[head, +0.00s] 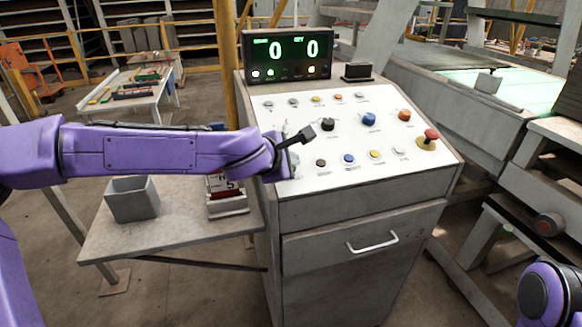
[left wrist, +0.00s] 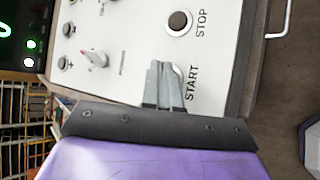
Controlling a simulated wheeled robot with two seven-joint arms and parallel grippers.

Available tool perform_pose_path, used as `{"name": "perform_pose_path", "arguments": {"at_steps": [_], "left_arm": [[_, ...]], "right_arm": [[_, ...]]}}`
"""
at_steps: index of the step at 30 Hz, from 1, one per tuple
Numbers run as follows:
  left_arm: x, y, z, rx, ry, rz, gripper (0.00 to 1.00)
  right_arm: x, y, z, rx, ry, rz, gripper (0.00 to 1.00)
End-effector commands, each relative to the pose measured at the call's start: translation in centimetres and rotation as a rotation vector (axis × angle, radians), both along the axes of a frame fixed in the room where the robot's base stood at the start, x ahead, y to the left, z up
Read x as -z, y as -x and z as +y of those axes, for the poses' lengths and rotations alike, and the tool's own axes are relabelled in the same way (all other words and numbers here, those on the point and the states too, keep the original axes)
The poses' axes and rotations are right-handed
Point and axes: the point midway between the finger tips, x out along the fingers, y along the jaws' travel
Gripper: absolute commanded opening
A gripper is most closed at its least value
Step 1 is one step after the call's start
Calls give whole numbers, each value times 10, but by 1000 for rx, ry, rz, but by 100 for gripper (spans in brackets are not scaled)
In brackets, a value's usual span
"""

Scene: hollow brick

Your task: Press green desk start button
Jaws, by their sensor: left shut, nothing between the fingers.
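The sloped white desk panel (head: 335,185) stands ahead in the head view. In the left wrist view its START label (left wrist: 191,83) shows beside my left gripper (left wrist: 165,68), whose grey fingers are shut together with nothing between them. The fingers cover most of the start button; only a pale piece of its rim shows, and I cannot see its green face or tell whether the fingers touch it. In the head view my left gripper (head: 294,165) is at the panel's lower left corner, partly hidden by my wrist. The dark STOP button (left wrist: 179,21) sits beside it.
The panel carries several other buttons, knobs and a red mushroom button (head: 429,138). A display (head: 290,54) reading 0 and 0 stands behind it. A side table (head: 170,230) on the left holds a grey bin (head: 132,199). Machinery stands on the right.

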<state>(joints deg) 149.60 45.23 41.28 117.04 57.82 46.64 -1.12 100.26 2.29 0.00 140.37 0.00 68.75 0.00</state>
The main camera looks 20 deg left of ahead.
Motion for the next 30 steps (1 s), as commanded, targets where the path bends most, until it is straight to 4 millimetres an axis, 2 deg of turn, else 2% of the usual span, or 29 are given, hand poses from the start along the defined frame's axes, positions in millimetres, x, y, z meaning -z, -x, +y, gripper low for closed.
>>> {"name": "perform_pose_path", "arguments": {"at_steps": [19, 30], "left_arm": [[8, -2, 1, -1, 0, 1, 0], [4, -1, 1, 0, 0, 1, 0]], "right_arm": [[3, 0, 0, 0, 0, 0, 0], [-1, 0, 0, 0, 0, 0, 0]]}}
